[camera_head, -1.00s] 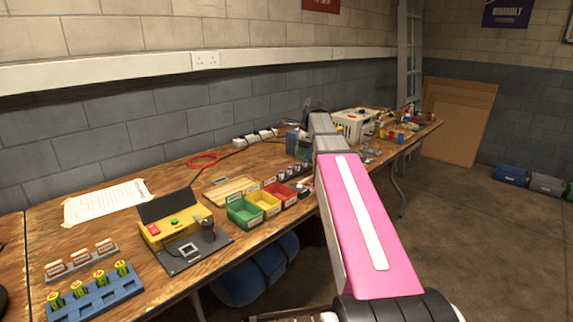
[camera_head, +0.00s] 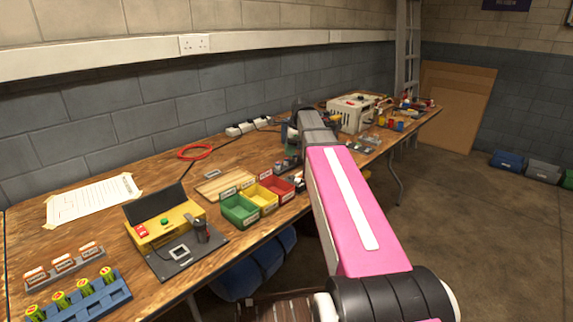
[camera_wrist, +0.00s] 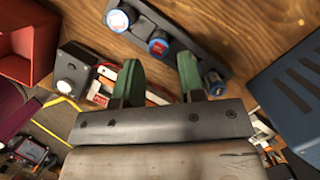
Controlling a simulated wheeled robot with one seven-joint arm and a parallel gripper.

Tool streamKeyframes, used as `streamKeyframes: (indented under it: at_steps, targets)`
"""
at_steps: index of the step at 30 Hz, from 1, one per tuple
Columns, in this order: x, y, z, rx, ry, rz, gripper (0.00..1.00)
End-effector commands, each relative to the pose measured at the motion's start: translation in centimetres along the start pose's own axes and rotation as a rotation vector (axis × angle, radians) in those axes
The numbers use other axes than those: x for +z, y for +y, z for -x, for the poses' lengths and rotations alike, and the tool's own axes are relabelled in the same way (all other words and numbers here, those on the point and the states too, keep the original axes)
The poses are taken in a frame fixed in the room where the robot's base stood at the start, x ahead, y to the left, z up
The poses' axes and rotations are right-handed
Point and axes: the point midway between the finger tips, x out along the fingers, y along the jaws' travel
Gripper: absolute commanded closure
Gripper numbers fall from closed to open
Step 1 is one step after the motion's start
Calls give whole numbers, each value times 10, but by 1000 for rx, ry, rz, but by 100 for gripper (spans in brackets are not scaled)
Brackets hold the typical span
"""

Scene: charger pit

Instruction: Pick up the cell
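My gripper (camera_wrist: 159,66) shows in the wrist view with its two green fingers apart and nothing clearly held between them. A dark rack (camera_wrist: 184,38) with several blue-sided, round-topped cells (camera_wrist: 158,46) lies just beyond the fingertips, apart from them. In the head view these cells (camera_head: 282,165) are small and partly hidden by my arm, which also hides my gripper. Several green-and-yellow cells (camera_head: 84,285) stand in a blue rack (camera_head: 92,303) at the near left. White-and-orange pieces (camera_head: 63,263) stand in a grey rack behind it. The pictures do not tell which cell is meant.
Green (camera_head: 240,211), yellow (camera_head: 261,197) and red (camera_head: 284,187) bins stand mid-bench beside a yellow tester (camera_head: 161,229). A red bin (camera_wrist: 22,40) and a blue ribbed box (camera_wrist: 295,85) flank my gripper. A beige instrument (camera_head: 351,113) stands farther along the bench.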

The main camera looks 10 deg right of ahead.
Motion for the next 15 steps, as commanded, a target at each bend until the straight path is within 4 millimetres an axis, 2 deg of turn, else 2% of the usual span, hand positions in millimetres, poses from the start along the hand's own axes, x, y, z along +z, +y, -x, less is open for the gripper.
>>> streamKeyframes:
  at_steps: [10,15]
  targets:
    - [0,2,-40,2,0,0,63]
    - [0,1,-49,0,0,0,63]
